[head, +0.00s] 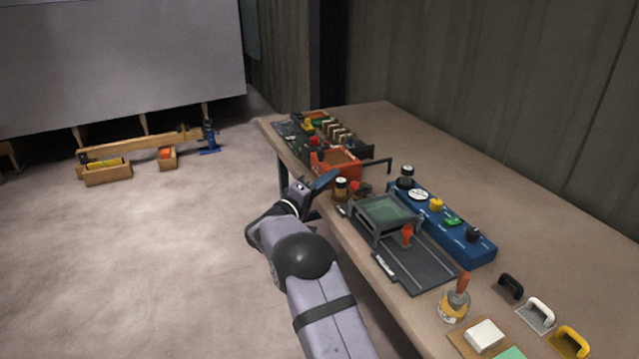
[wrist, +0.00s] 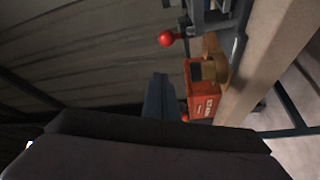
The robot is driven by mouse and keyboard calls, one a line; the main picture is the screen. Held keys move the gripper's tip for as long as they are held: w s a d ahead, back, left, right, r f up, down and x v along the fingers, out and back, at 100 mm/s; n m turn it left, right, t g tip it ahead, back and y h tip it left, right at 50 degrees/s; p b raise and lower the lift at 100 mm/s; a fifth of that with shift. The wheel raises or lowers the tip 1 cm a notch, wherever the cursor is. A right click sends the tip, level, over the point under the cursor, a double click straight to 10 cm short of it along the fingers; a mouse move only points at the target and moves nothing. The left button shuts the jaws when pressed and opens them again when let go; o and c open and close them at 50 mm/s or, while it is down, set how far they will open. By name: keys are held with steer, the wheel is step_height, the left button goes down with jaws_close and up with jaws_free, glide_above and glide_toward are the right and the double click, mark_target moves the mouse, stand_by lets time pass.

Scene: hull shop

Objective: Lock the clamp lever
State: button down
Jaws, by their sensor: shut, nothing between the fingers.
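In the wrist view a lever with a red ball knob (wrist: 166,39) sticks out from a grey metal fitting at the top; I take it for the clamp lever, but cannot tell its lock state. In the head view my gripper (head: 326,180) is at the bench's left edge, beside the orange-red unit. Its blue-grey fingers (wrist: 160,97) are shut and empty in the wrist view, apart from the red knob in the picture. Red knobs show near the orange-red unit (head: 336,163) in the head view; which one matches is unclear.
An orange-red labelled box (wrist: 201,98) is close right of my fingers in the wrist view. On the bench, a grey stand (head: 385,216) and a blue panel with knobs (head: 466,238) lie nearer. A black bar (head: 377,166) juts beside the orange-red unit.

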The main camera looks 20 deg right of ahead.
steer(key=shift+s+d+f+p, duration=0.1)
steer(key=shift+s+d+p, duration=0.15)
steer(key=shift+d, duration=0.3)
steer(key=shift+s+d+f+p, duration=0.1)
steer(key=shift+s+d+p, duration=0.15)
steer(key=shift+d, duration=0.3)
steer(key=shift+s+d+f, duration=0.1)
steer(key=shift+s+f, duration=0.1)
steer(key=shift+s, duration=0.25)
steer(key=shift+s+d+f, duration=0.1)
steer(key=shift+s+f, duration=0.05)
steer(key=shift+s, duration=0.25)
